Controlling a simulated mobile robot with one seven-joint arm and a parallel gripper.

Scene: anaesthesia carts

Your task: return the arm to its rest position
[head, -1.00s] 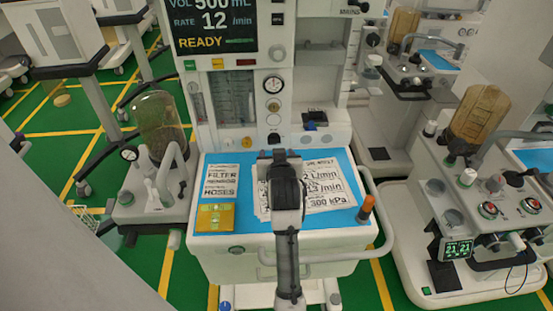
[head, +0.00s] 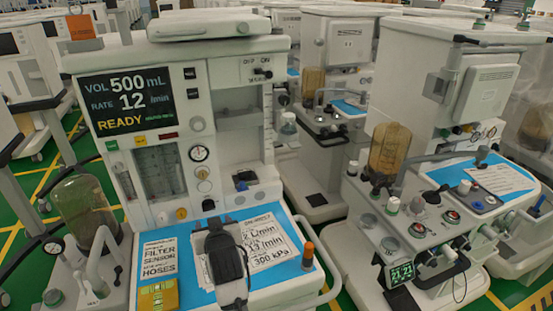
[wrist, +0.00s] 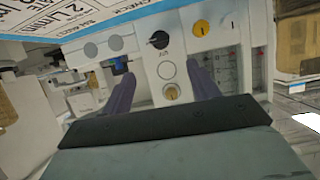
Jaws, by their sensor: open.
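My gripper (wrist: 159,70) is open and empty. Its two dark fingers stand apart in the wrist view, with the cart's front panel beyond them. In the head view my arm rises from the bottom edge, and its dark end is over the blue work surface (head: 187,240) of the near anaesthesia cart. A printed sheet (head: 264,243) lies on that surface, partly covered by my arm. The wrist view shows the panel and printed text tilted, close to upside down.
A yellow block (head: 158,297) is at the surface's left front, an orange-topped cylinder (head: 308,256) at its right edge. The cart's screen (head: 128,101) reads READY. A second cart with an amber canister (head: 389,148) stands to the right. Green floor shows between carts.

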